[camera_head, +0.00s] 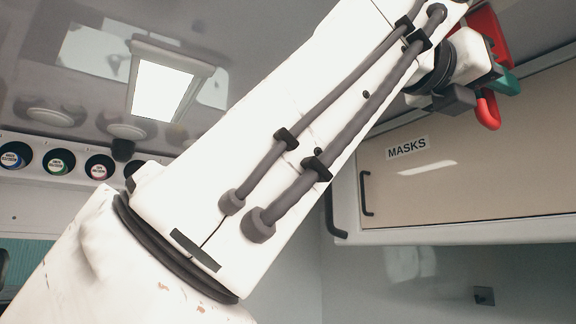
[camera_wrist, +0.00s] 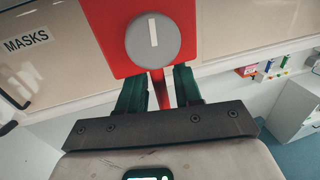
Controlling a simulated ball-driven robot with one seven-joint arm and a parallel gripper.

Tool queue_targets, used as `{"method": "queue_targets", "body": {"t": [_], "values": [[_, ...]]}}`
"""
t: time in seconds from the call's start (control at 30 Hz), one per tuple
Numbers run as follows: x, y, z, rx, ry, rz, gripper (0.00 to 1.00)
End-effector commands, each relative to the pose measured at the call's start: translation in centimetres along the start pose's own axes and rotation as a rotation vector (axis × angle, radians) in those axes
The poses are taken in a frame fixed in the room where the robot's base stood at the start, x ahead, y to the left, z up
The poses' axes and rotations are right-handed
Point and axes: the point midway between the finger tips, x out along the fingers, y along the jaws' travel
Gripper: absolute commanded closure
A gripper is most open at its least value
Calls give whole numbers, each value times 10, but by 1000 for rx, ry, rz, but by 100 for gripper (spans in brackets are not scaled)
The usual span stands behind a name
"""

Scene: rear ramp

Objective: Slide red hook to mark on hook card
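In the wrist view, a red plate (camera_wrist: 119,38) carries a grey disc (camera_wrist: 136,42) with a short, upright white mark. A red hook stem (camera_wrist: 158,88) runs down from below the plate. My gripper (camera_wrist: 160,82) has its green fingers on either side of this stem. The plate's lower edge hides the fingertips, and I cannot tell whether the fingers press on the stem. In the head view, my gripper (camera_head: 504,82) is at the upper right, with a green finger beside the curved red hook (camera_head: 488,112). My arm hides much of that area. No hook card is clearly identifiable.
A beige cabinet door labelled MASKS (camera_head: 460,180) lies below and behind the gripper, with a black handle (camera_head: 366,193). In the wrist view, small coloured items (camera_wrist: 264,68) hang on the far wall, above a white cabinet (camera_wrist: 293,115). A ceiling lamp (camera_head: 160,92) is at upper left.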

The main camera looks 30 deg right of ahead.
Motion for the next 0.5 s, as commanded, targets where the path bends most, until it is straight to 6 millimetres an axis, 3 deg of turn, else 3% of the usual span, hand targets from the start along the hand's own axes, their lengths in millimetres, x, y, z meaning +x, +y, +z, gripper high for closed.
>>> {"method": "queue_targets", "body": {"t": [0.5], "values": [[-86,1,-1,-2,-3,2,66]]}}
